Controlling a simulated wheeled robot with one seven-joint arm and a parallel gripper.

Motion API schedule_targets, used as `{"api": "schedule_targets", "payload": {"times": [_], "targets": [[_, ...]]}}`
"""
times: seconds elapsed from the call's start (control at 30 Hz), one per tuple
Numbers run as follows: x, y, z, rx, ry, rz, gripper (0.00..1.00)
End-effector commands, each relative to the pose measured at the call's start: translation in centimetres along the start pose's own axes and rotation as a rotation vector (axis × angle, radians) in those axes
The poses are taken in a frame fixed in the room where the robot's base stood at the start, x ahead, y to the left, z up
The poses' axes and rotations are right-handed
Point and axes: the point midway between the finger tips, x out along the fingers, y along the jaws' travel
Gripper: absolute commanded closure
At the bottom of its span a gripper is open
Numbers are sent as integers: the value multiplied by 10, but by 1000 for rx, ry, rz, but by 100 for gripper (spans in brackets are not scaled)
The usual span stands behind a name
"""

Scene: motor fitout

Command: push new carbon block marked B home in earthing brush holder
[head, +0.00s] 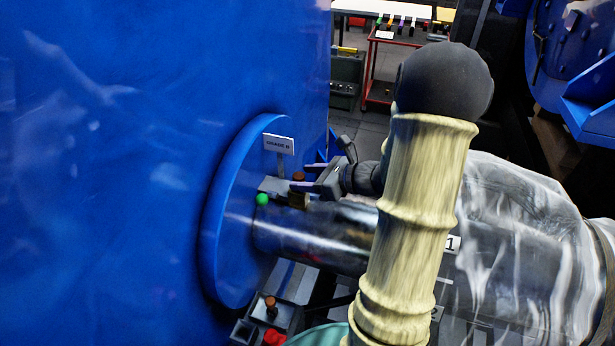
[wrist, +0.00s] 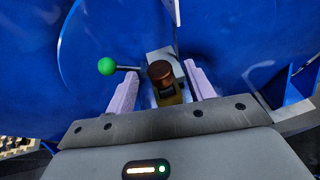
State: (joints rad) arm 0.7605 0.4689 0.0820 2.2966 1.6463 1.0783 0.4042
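A brown-topped block (head: 298,176) stands in a small brass-coloured holder (head: 298,200) on a bracket above the shaft. No letter B is readable on the block. In the wrist view, the round brown top (wrist: 160,71) shows above the brass holder (wrist: 170,97). My gripper (head: 308,176) is open, with its pale lilac fingers on either side of the block. In the wrist view, gaps show between the fingers and the brown top, and nothing is gripped. How deep the block sits is hard to tell. A lever with a green ball (wrist: 107,66) extends left of the holder.
A large blue housing (head: 150,150) with a round flange fills the left. A small sign (head: 278,143) stands just behind the holder. The dark shaft (head: 320,238) runs below my gripper. Another brown-topped piece (head: 271,304) sits in a tray below, beside a red item (head: 273,337).

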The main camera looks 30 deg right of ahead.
Motion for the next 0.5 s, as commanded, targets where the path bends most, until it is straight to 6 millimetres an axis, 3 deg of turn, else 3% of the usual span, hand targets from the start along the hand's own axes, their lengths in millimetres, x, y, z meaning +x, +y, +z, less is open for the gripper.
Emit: {"api": "schedule_targets", "payload": {"times": [0.27,0.5], "targets": [[-4,0,0,0,1,-1,47],[-37,-1,-2,-2,1,-6,47]]}}
